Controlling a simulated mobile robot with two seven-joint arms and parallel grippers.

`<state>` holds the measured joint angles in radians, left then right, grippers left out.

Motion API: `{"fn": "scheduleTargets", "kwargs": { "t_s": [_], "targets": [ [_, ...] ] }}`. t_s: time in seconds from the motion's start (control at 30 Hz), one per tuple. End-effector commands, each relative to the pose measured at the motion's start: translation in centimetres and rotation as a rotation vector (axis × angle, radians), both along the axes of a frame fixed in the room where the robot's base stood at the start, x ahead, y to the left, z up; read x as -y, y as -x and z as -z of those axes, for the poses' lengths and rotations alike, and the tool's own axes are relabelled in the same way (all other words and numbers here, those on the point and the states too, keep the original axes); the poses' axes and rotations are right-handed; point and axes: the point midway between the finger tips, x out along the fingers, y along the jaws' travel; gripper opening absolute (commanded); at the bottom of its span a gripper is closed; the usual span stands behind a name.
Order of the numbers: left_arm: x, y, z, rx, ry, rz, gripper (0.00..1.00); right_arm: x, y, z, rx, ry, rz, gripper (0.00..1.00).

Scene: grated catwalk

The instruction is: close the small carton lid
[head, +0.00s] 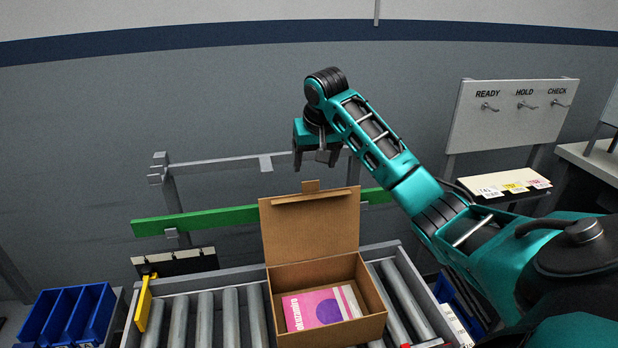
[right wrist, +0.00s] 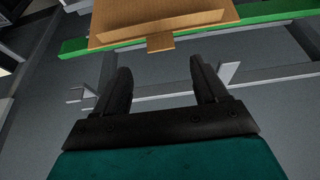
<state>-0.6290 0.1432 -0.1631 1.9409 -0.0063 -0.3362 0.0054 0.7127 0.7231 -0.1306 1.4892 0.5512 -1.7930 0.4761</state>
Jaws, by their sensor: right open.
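The small carton (head: 327,297) is brown cardboard and stands on a roller conveyor. Its lid (head: 311,226) stands up at the back edge, open, with a tab at its top. A pink and white box with a purple circle (head: 322,308) lies inside the carton. My right gripper (head: 318,163) is open and empty, above and behind the lid, apart from it. In the right wrist view the two fingers (right wrist: 160,80) are spread, and the lid (right wrist: 165,18) with its tab shows beyond them at the top. My left gripper is not in view.
The roller conveyor (head: 205,318) has a green rail (head: 222,218) behind it and a yellow stop (head: 144,304) at the left. Blue bins (head: 68,315) stand far left. A READY, HOLD, CHECK hook board (head: 512,115) stands at the right. Space above the carton is free.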

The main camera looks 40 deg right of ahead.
Motion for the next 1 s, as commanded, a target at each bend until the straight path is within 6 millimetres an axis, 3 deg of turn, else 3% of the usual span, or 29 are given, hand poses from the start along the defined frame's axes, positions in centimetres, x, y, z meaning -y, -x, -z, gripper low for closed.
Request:
{"fn": "scheduleTargets", "kwargs": {
  "t_s": [0.2, 0.4, 0.77, 1.0],
  "targets": [
    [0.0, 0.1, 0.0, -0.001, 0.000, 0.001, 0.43, 0.8, -1.4, 4.2, -0.004, -0.001, -0.001, 0.72],
    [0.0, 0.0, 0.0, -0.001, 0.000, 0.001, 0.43, 1.2, -2.2, 6.2, -0.001, 0.000, -0.002, 0.72],
    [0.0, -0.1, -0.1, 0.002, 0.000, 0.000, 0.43, 1.3, -2.4, 6.7, -0.001, 0.001, -0.003, 0.72],
    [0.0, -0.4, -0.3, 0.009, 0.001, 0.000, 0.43, 1.3, -2.4, 6.7, 0.001, 0.001, -0.002, 0.51]
  ]
}}
